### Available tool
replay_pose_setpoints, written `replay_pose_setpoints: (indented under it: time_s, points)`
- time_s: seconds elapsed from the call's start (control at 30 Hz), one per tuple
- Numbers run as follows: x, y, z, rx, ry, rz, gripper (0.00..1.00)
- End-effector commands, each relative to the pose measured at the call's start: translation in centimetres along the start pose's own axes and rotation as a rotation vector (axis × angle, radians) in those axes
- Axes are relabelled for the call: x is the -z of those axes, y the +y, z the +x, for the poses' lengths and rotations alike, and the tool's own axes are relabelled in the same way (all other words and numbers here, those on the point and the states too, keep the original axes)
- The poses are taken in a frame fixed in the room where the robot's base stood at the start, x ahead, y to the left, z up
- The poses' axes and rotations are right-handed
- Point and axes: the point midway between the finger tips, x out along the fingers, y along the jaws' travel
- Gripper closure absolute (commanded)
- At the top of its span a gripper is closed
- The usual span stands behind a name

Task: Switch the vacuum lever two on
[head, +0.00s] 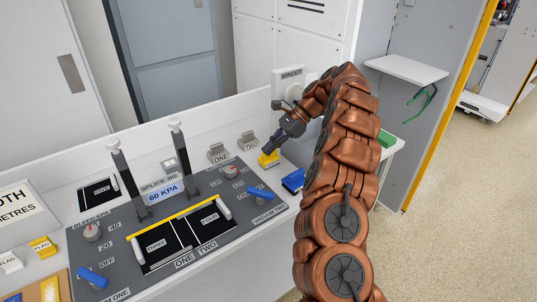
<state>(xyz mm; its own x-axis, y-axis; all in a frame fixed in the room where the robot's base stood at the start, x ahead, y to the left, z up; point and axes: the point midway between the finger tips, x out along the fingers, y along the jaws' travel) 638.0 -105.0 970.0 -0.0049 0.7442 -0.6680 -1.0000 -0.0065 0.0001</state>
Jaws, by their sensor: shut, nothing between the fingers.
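The blue lever (261,193) by the label "VACUUM TWO" (266,213) lies at the right end of the grey panel (205,238), near its front edge. Another blue lever (92,278) sits at the panel's left front, by a partly cut-off label ending in "ONE". My gripper (267,153) is at the end of my copper-coloured arm, behind the vacuum two lever and apart from it.
A blue block (293,181) lies right of the vacuum two lever, beside my arm. Two tall black levers (128,178) with white tops rise from the panel. Tags ONE and TWO (249,142) stand behind.

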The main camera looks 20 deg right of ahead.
Motion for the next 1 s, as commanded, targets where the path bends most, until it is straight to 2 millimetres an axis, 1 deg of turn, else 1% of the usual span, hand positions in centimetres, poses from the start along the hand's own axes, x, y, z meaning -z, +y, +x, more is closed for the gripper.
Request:
replay_pose_setpoints:
  time_s: [0.1, 0.4, 1.0]
  points:
    - [0.0, -0.4, -0.8, 0.001, 0.005, 0.004, 1.0]
    - [-0.3, -1.2, -2.1, 0.004, 0.005, 0.001, 1.0]
    - [-0.3, -1.4, -2.3, 0.001, 0.001, 0.001, 1.0]
